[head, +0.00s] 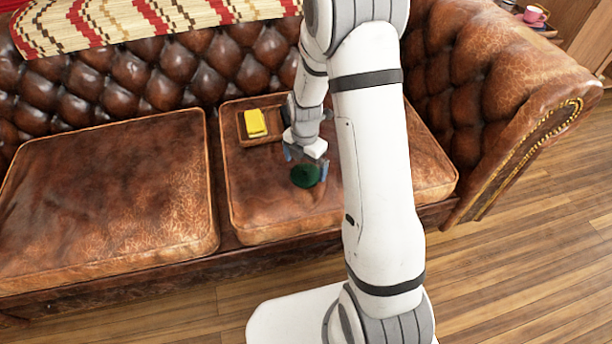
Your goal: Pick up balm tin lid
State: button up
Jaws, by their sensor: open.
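A round dark green object (305,176), which looks like the balm tin lid, lies on the right seat cushion (270,218) of a brown leather sofa. My gripper (306,166) is open, with its fingers pointing down at the green lid. One finger shows to the left of the lid and one to the right. From this view I cannot tell whether the fingers touch it or are just above it. Part of the lid's far edge is hidden by the gripper.
A brown tray (241,128) with a yellow block (255,122) sits behind and left of my gripper. The left cushion (110,190) is bare. The tufted backrest and right armrest (520,110) border the seat. A pink cup (535,15) stands far right.

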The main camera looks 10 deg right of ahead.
notch_tip(320, 180, down, 2)
jog(key=shift+f, duration=0.1)
jog(key=shift+c, duration=0.6)
jog(key=c, duration=0.8)
